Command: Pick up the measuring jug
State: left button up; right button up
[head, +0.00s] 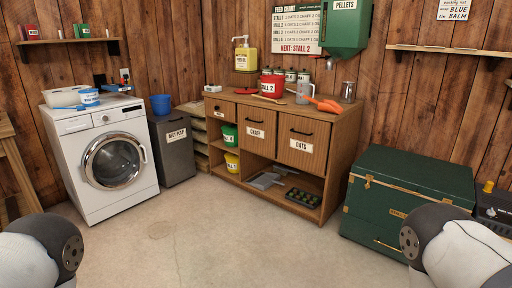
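The measuring jug (303,94) looks clear or greyish and stands upright on top of the wooden feed cabinet (325,111), right of the red STALL 2 bucket (271,86). An orange scoop (325,104) lies just right of it and partly overlaps its outline. A metal cup-like container (347,92) stands farther right on the same top. Parts of both my arms show at the bottom left and bottom right corners. Neither gripper is in view. The jug is across the room, well apart from my arms.
A green trunk (408,198) stands at right, a washing machine (75,150) at left. The concrete floor (200,240) between is clear.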

aim_at(303, 87)
jog(key=i+z, duration=0.1)
jog(key=i, duration=0.75)
jog(key=i+j, duration=0.15)
jog(key=i, duration=0.65)
jog(key=i+j+z, duration=0.15)
jog(key=i, duration=0.7)
